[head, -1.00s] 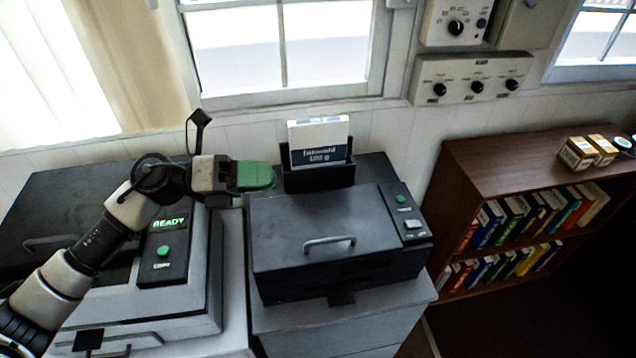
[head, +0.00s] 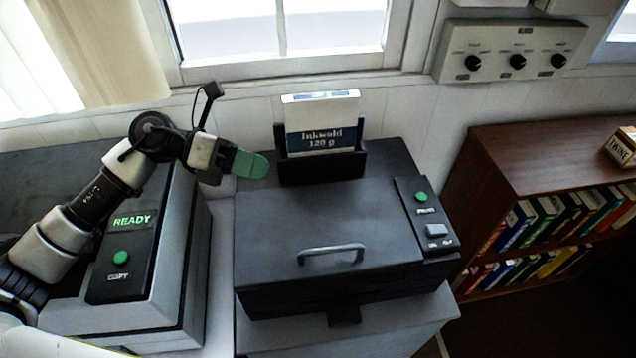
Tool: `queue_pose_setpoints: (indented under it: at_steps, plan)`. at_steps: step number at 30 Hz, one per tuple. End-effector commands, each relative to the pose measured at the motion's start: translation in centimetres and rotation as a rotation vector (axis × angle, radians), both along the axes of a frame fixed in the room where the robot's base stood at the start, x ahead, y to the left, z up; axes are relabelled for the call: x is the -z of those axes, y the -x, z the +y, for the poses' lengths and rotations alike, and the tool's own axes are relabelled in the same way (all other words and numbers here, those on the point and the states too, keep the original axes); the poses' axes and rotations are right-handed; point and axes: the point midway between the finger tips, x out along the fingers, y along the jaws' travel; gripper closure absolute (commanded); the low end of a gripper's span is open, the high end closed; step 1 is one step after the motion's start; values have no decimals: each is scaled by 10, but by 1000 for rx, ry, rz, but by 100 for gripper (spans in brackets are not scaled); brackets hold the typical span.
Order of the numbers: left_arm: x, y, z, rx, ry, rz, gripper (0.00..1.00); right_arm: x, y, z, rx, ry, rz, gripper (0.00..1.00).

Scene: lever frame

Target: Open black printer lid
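The black printer (head: 300,292) stands on a light grey cabinet in the middle of the head view. Its lid (head: 290,220) is down, with a grey bar handle (head: 331,252) near the front edge. My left gripper (head: 250,165), with green fingertips, is in the air near the printer's back left corner, left of the paper holder and away from the handle. The fingers are seen side-on and overlap, so their gap does not show. My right gripper is not in view.
A paper pack (head: 320,122) stands in a black holder at the printer's back. A grey copier (head: 170,285) with a READY panel is at left. A brown bookshelf (head: 530,150) stands at right. The space above the lid is clear.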

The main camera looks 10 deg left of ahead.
Motion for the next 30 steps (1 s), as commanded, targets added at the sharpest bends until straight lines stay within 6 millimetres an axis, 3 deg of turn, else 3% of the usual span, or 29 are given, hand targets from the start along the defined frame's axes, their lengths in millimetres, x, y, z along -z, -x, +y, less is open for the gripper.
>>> queue_pose_setpoints:
  at_steps: [18, 30]
  plan:
    - [21, -1, -93, 1, 3, 2, 62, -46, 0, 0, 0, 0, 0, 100]
    - [27, -1, -102, -2, 1, 2, 62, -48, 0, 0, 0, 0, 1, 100]
